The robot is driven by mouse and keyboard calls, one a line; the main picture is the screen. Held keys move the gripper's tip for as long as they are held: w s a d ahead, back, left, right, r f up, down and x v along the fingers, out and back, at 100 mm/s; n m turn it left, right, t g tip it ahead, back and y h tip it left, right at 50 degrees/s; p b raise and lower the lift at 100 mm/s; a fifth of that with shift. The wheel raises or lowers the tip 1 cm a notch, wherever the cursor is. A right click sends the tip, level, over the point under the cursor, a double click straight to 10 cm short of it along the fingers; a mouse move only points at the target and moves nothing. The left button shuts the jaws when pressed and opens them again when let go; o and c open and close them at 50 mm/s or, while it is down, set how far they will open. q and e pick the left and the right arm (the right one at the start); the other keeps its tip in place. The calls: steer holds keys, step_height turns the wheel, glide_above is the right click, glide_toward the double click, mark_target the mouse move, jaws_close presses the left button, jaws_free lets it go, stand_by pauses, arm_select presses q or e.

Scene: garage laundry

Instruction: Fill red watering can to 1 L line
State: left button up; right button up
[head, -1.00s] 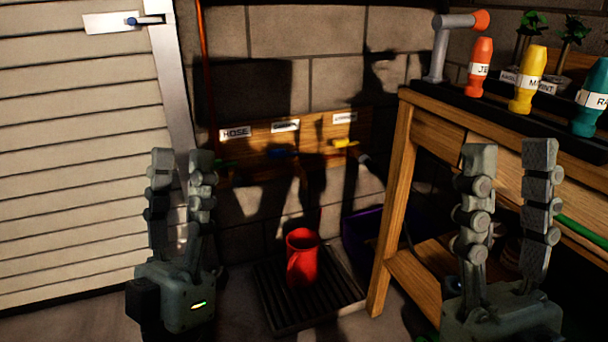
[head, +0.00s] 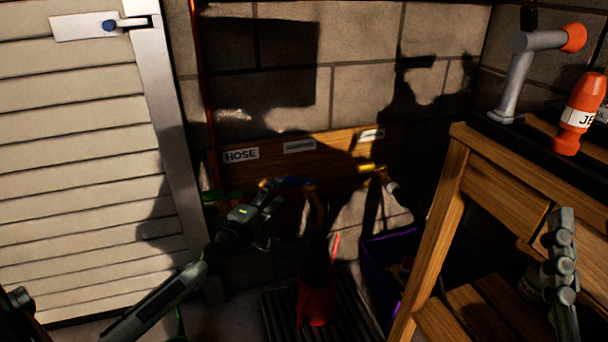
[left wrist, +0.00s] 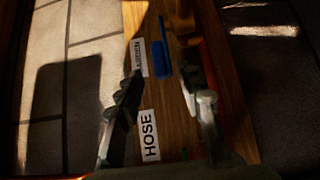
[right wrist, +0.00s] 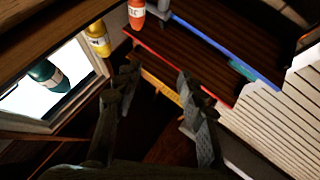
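The red watering can (head: 317,303) stands on the dark slatted grate (head: 277,312) on the floor, mostly in shadow. Its fill marks cannot be made out. On the wall a wooden board (head: 345,150) carries three taps with labels: a green handle (head: 222,195) under HOSE, a blue handle (head: 292,182) in the middle and a yellow handle (head: 371,168) on the right. My left gripper (head: 272,190) is close to the blue handle. In the left wrist view its fingers are apart, with the blue handle (left wrist: 162,60) ahead, apparently not gripped. My right gripper (right wrist: 158,78) is open and empty.
A wooden workbench (head: 440,230) stands at the right, with an orange bottle (head: 578,115) on top. A purple crate (head: 380,275) sits between the grate and the bench. A slatted door (head: 80,170) is at the left.

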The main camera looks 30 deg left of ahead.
mark_target(286, 183)
arm_select(q)
steer(key=w, duration=0.7)
steer(key=shift+a+b, duration=0.3)
steer(key=shift+b, duration=0.05)
steer(key=shift+w+r, duration=0.1)
jaws_close()
